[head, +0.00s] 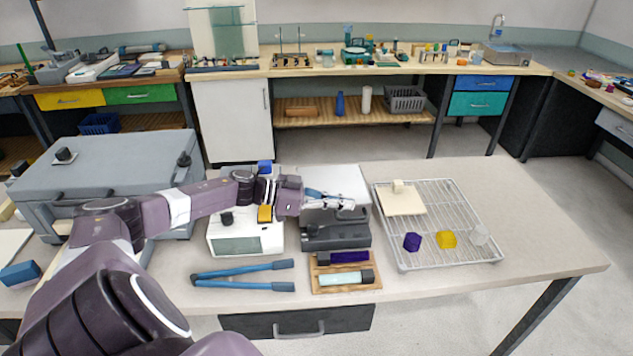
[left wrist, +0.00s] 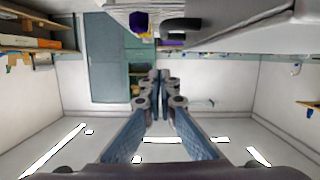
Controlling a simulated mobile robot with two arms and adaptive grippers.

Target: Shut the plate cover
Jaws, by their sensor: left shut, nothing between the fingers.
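A dark grey instrument (head: 337,236) stands mid-table in the head view. A pale, flat panel (head: 335,178) is behind and above its front part. It looks like the plate cover, but how far open it is I cannot tell. My left gripper (head: 345,205) is over the instrument, in front of the panel, and hides part of both. Its fingers are closed together and empty. In the left wrist view the fingers (left wrist: 160,85) meet, and a grey body (left wrist: 245,22) with a dark handle-like part (left wrist: 185,27) is above them. Whether they touch it is unclear. My right gripper is not in view.
A white instrument (head: 245,241) stands just left. A wooden tray (head: 345,288), blue-handled tongs (head: 243,275) and a wire rack (head: 450,210) with purple, yellow and clear pieces surround it. A large grey case (head: 110,165) is at left. The table's right end is clear.

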